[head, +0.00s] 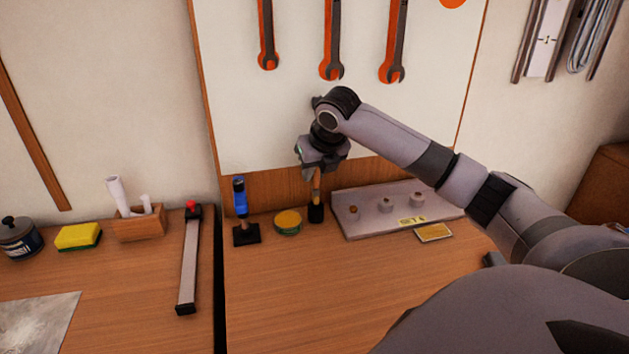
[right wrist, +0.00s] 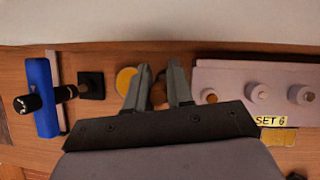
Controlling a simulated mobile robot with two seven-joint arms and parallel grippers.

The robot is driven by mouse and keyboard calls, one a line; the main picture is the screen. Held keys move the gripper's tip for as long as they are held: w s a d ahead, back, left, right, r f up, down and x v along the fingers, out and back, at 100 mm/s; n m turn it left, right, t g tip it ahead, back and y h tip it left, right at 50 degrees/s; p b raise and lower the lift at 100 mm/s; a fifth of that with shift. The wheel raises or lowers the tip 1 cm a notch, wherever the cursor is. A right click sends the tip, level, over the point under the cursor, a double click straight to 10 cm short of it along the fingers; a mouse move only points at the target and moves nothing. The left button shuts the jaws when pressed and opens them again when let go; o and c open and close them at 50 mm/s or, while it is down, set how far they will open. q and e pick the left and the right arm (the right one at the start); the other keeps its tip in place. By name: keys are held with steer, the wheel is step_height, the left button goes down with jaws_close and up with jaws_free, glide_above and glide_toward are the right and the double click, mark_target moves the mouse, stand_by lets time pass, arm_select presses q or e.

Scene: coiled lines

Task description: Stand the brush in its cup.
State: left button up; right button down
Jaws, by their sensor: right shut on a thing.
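The brush (head: 316,184) has an orange-brown wooden handle and stands about upright at the back of the bench. My right gripper (head: 315,170) points down from above and is shut on the upper part of the handle. A small dark cup (head: 316,213) is directly below, and the brush's lower part meets its mouth; how deep it sits inside I cannot tell. My left gripper is not in view.
A blue-handled tool (head: 239,197) on a black base and a round yellow-topped tin (head: 288,222) stand left of the cup. A grey panel with several knobs (head: 375,218) lies close on the right, a yellow plate (head: 434,232) before it. The front bench is clear.

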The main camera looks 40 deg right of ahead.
mark_target(314, 185)
steer(key=shift+f, duration=1.65)
steer(key=shift+f, duration=0.15)
steer(key=shift+f, duration=0.4)
steer(key=c, duration=1)
jaws_free()
steer(key=shift+r, duration=0.2)
steer(key=v, duration=1.2)
steer(key=shift+r, duration=0.35)
